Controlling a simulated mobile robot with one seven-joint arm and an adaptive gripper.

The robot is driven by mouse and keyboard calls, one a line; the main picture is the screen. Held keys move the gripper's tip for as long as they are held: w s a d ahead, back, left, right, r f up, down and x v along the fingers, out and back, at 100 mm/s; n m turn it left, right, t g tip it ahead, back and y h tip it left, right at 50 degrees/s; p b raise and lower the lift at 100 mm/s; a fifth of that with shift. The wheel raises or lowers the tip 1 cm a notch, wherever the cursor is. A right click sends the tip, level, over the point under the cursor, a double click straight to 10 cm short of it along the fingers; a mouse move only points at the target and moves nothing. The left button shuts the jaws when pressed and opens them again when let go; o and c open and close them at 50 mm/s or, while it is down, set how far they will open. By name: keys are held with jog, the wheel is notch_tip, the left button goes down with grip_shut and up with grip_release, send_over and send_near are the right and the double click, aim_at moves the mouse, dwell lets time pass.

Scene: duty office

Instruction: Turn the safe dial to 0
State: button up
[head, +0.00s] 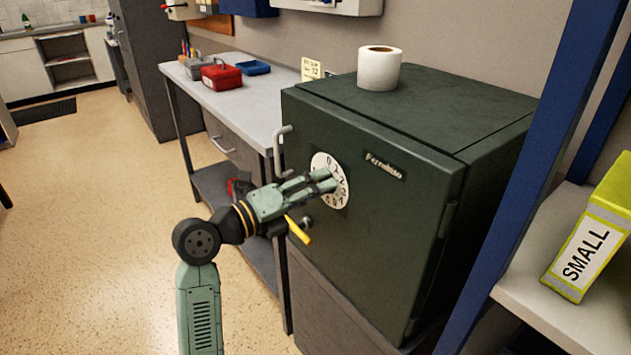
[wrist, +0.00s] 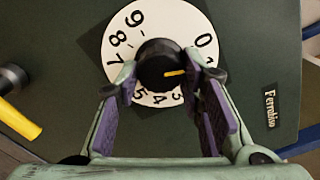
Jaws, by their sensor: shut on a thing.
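The dark green safe (head: 390,190) carries a white round dial (head: 342,187) with black numerals on its front. In the wrist view the dial (wrist: 185,22) shows a black central knob (wrist: 158,62) with a yellow pointer mark. The mark points right, below the 1 and well away from the 0 at upper right. The numeral near the mark is hidden by a finger. My gripper (head: 326,181) is at the dial, and in the wrist view its fingers (wrist: 163,88) are shut on the knob from both sides.
A yellow-gripped handle (head: 299,231) sticks out below the dial, left of my gripper in the wrist view. A paper roll (head: 379,68) stands on the safe. A grey workbench (head: 235,100) is at left, a blue post (head: 545,170) and a shelf box labelled SMALL (head: 590,250) at right.

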jog(key=shift+r+n+p, duration=0.15)
jog(key=shift+n+p, duration=0.9)
jog(key=shift+n, duration=0.65)
jog(key=o, duration=1.2)
jog(key=shift+c, duration=0.2)
jog(key=shift+a, duration=0.1)
jog(key=v, duration=1.2)
